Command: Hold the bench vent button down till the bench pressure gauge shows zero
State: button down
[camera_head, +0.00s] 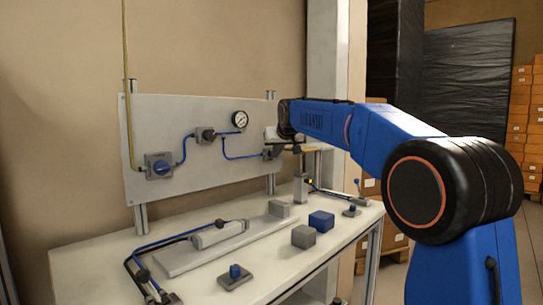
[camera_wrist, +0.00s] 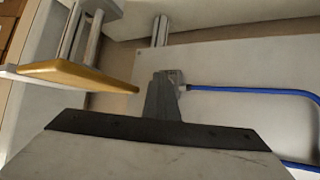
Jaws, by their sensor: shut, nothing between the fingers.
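A blue tube runs from near the gauge to a small grey fitting (camera_head: 268,154) at the panel's right end, which also shows in the wrist view (camera_wrist: 180,76). My gripper (camera_wrist: 163,78) is shut and empty, its tips at this fitting; I cannot tell whether they touch it. In the head view my gripper (camera_head: 271,139) partly covers that spot. No button face shows clearly there.
The white bench (camera_head: 110,252) carries a cylinder (camera_head: 218,234), blocks and tubes. A yellow-edged plate (camera_wrist: 80,76) is close left of my fingers in the wrist view.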

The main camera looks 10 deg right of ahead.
jog(key=shift+s, duration=0.1)
dwell(0.6)
jog(key=shift+s+d, duration=0.45)
jog(key=shift+s, duration=0.1)
jog(key=shift+s+d, duration=0.85)
jog(key=shift+s, duration=0.25)
jog(key=shift+s+d, duration=0.7)
jog(key=shift+s, duration=0.25)
jog(key=shift+s, duration=0.1)
